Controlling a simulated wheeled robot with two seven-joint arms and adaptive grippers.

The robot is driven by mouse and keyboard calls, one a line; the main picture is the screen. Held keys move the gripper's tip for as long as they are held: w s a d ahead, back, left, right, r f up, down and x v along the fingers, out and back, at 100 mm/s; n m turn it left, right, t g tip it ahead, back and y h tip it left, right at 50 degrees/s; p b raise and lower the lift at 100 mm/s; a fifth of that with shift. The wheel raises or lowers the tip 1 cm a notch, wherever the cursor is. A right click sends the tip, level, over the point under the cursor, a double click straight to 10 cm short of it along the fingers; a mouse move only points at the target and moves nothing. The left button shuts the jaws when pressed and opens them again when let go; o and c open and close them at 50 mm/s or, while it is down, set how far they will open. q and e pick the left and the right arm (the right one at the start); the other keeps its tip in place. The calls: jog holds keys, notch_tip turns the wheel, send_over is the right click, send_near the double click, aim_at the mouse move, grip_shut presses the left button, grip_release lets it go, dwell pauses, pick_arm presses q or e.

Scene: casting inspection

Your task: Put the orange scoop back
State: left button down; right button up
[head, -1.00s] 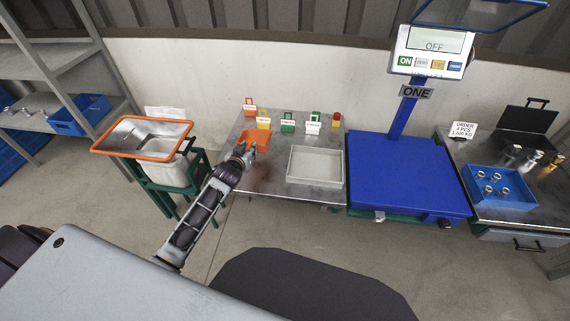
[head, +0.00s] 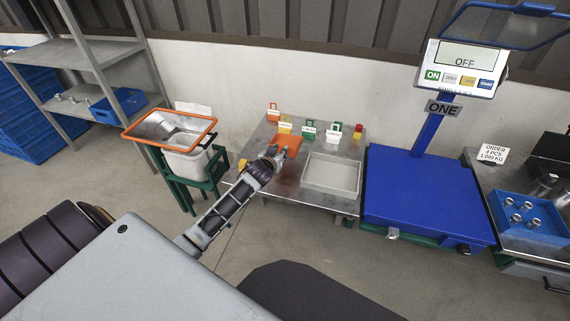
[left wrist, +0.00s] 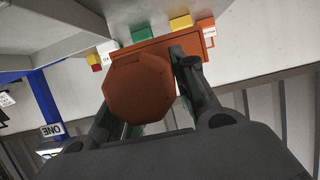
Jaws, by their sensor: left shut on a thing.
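The orange scoop (head: 288,141) is in my left gripper (head: 276,153), over the left part of the metal table (head: 288,180). Its height above the table cannot be told. In the left wrist view, the scoop's orange octagonal end (left wrist: 139,88) shows between the two fingers (left wrist: 150,95), which are shut on it. Behind the scoop are small label holders: orange (head: 273,115), yellow (head: 285,127), green (head: 308,133) and white-green (head: 334,133). My right gripper is not in view.
A grey tray (head: 332,188) lies right of the scoop. The blue scale (head: 415,195) stands further right, its display reading OFF. At left, an orange-rimmed hopper (head: 140,137) stands over a white bin (head: 190,163). A blue crate (head: 522,214) holds several metal parts.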

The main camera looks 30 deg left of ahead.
pick_arm(q)
jog(key=shift+f+b, duration=0.65)
jog(key=shift+f, duration=2.1)
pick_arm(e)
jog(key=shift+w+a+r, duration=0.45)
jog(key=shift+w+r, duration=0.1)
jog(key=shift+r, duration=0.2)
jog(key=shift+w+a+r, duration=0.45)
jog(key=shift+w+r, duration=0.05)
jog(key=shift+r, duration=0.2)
pick_arm(q)
jog(key=shift+f, duration=0.15)
